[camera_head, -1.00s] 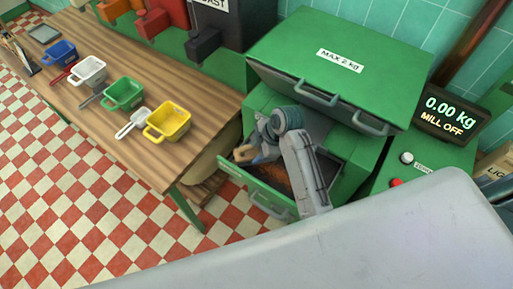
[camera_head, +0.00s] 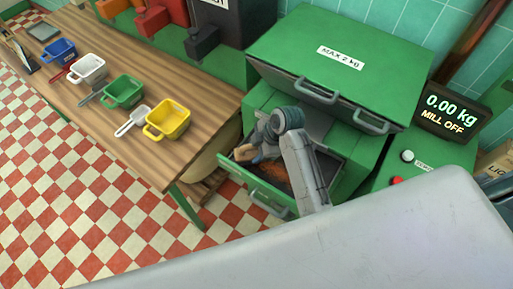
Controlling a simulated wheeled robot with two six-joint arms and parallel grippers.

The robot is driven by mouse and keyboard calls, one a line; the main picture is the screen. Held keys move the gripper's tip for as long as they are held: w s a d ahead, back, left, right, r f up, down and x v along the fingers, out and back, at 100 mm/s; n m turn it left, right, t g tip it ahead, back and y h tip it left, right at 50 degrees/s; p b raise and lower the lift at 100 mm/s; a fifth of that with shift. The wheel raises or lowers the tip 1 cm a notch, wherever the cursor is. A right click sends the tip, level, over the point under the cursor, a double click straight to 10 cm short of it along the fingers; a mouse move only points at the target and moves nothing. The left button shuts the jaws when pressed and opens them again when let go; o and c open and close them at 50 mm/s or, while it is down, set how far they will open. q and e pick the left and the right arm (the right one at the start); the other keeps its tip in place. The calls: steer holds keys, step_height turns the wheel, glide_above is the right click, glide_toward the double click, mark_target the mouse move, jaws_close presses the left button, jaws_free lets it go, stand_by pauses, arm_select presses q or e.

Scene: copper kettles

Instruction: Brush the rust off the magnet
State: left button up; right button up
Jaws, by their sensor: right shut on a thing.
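A green drawer (camera_head: 262,190) is pulled out of the green machine. Rust-brown material (camera_head: 299,180) shows inside it, partly hidden by my arm. I cannot make out the magnet as a separate shape. My right gripper (camera_head: 258,153) is over the left part of the open drawer, shut on a small tan, wooden-looking thing, likely the brush (camera_head: 245,153). Its bristles are not clear, and I cannot tell whether it touches anything in the drawer. My left gripper is not in view.
The green machine's lid (camera_head: 335,58) is marked "MAX 2 kg". A display (camera_head: 449,112) reads "0.00 kg MILL OFF". A wooden table (camera_head: 75,95) at the left holds blue, white, green and yellow (camera_head: 168,119) scoops. Checkered floor lies below.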

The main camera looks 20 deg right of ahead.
steer(key=shift+f, duration=0.35)
steer(key=shift+s, duration=0.1)
